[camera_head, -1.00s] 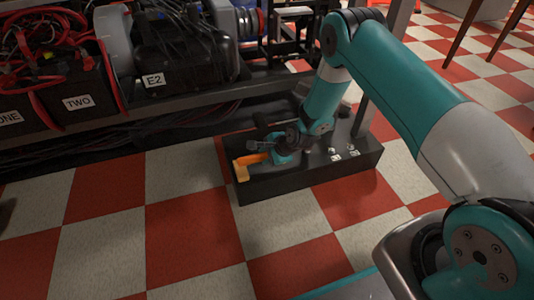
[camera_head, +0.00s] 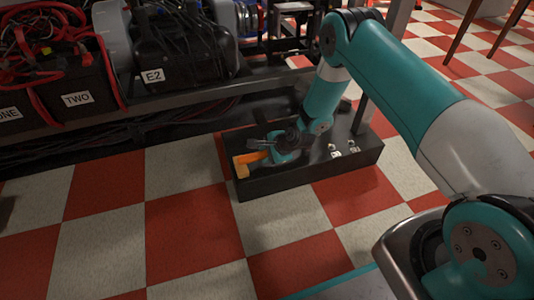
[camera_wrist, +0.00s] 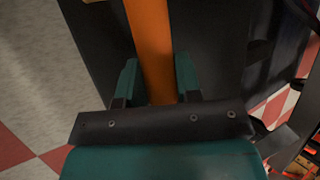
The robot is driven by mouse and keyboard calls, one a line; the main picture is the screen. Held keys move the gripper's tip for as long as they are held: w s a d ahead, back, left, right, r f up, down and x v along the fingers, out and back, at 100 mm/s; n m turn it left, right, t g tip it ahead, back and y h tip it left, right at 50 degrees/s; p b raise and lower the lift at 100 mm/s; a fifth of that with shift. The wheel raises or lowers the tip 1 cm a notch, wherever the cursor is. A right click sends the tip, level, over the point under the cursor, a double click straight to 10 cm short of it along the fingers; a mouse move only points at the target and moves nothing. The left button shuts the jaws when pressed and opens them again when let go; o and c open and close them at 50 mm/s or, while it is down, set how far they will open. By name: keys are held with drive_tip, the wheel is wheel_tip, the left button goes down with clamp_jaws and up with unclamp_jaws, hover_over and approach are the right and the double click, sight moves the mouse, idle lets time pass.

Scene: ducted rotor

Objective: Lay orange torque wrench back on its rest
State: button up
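The orange torque wrench (camera_head: 257,157) is at the left end of a long black box on the floor, with a paler yellow-orange end at the box's left edge. My gripper (camera_head: 270,154) is low over that end of the box. In the wrist view the wrench (camera_wrist: 151,45) runs away from me as an orange bar, and my gripper (camera_wrist: 157,80) has its two teal fingers close against its sides, apparently shut on it. The palm hides its near end. I cannot tell whether the wrench touches the rest beneath it.
The black box (camera_head: 310,178) has small pale fittings (camera_head: 345,149) toward its right. A dark rack with batteries labelled TWO (camera_head: 76,99) and a unit labelled E2 (camera_head: 152,76) stands behind and left. Red and white checkered floor (camera_head: 180,220) in front is clear.

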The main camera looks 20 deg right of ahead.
drive_tip(key=o, duration=0.5)
drive_tip(key=shift+c, duration=0.2)
drive_tip(key=p+v, duration=0.9)
drive_tip(key=v, duration=0.8)
drive_tip(key=shift+r, duration=0.2)
drive_tip(key=shift+r, duration=0.1)
drive_tip(key=s+a+r+n+g+y+p, duration=0.1)
drive_tip(key=s+a+r+n+g+p, duration=0.3)
drive_tip(key=r, duration=0.9)
drive_tip(key=s+a+r+n+t+b, duration=0.1)
drive_tip(key=s+a+r+n, duration=0.1)
drive_tip(key=a+r+n, duration=0.75)
drive_tip(key=s+d+r+n+g+h+p, duration=0.15)
drive_tip(key=s+r+n, duration=0.35)
drive_tip(key=s+r, duration=0.5)
drive_tip(key=s+d+r+n+g+p, duration=0.1)
drive_tip(key=s+r+n+p, duration=0.2)
drive_tip(key=s+r+n, duration=0.5)
wheel_tip(320, 180, up, 39)
drive_tip(key=s+m+p, duration=0.2)
drive_tip(key=p, duration=3.4)
drive_tip(key=shift+f+m, duration=0.25)
drive_tip(key=shift+m, duration=0.1)
